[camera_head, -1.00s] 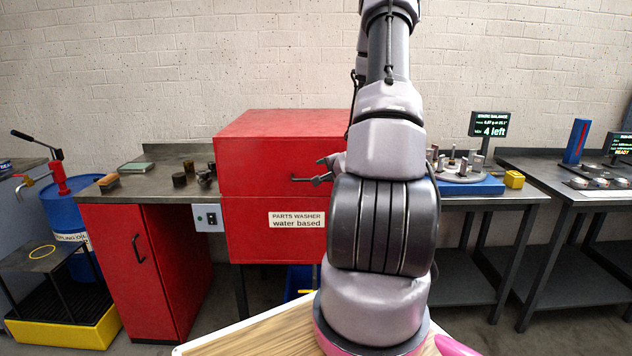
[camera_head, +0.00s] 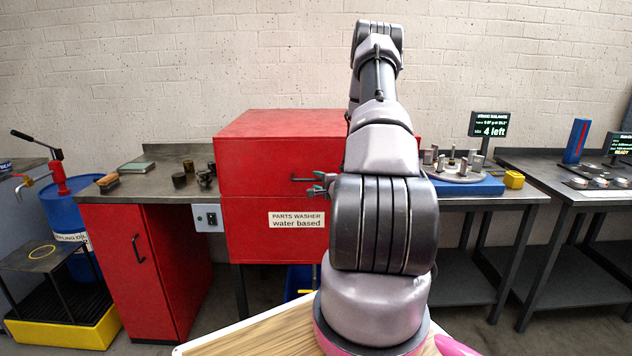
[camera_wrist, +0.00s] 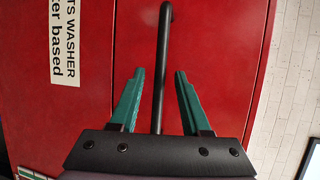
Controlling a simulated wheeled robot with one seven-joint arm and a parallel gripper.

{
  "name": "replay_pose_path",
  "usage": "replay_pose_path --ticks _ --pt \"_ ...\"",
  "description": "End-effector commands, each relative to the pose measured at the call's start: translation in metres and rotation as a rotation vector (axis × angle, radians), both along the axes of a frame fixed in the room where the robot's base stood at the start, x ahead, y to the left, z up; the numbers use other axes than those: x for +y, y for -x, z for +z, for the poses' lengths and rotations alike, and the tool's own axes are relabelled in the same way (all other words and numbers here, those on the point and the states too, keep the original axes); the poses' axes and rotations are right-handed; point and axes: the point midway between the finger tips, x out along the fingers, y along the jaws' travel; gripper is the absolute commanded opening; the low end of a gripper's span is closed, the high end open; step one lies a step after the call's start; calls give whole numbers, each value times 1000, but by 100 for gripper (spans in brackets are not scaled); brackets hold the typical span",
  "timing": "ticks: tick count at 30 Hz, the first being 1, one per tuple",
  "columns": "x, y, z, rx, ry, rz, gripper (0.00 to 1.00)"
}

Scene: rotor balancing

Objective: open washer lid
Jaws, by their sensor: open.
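The red parts washer (camera_head: 265,230) stands in the middle of the head view, with its red lid (camera_head: 275,160) down on the body. A dark bar handle (camera_head: 302,179) is on the front of the lid, partly hidden by my arm. My gripper (camera_head: 318,184) is at the washer's front, by the handle. In the wrist view my gripper (camera_wrist: 159,75) is open, and the bar handle (camera_wrist: 161,65) runs between its two green fingers. A gap shows on each side of the bar. I cannot tell how deep the bar sits between the fingers.
A bench (camera_head: 110,194) with small parts and a red cabinet (camera_head: 150,270) are left of the washer. A balancing rig (camera_head: 465,180) stands on the right bench, with a yellow block (camera_head: 514,179). My arm hides the washer's right side.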

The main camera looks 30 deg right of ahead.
Motion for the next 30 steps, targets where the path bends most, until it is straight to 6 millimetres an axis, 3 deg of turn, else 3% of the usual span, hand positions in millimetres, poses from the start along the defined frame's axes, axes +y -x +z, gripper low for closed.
replay_pose_path --ticks 5,14,15,18,30 --pt "-1 -14 -3 1 0 1 47" --pt "-2 -15 -3 1 -1 0 47" --pt "-2 -15 -3 1 -1 -1 32" --pt "-2 -15 -3 1 0 -1 0" --pt "-2 -15 -3 2 -1 -1 0"
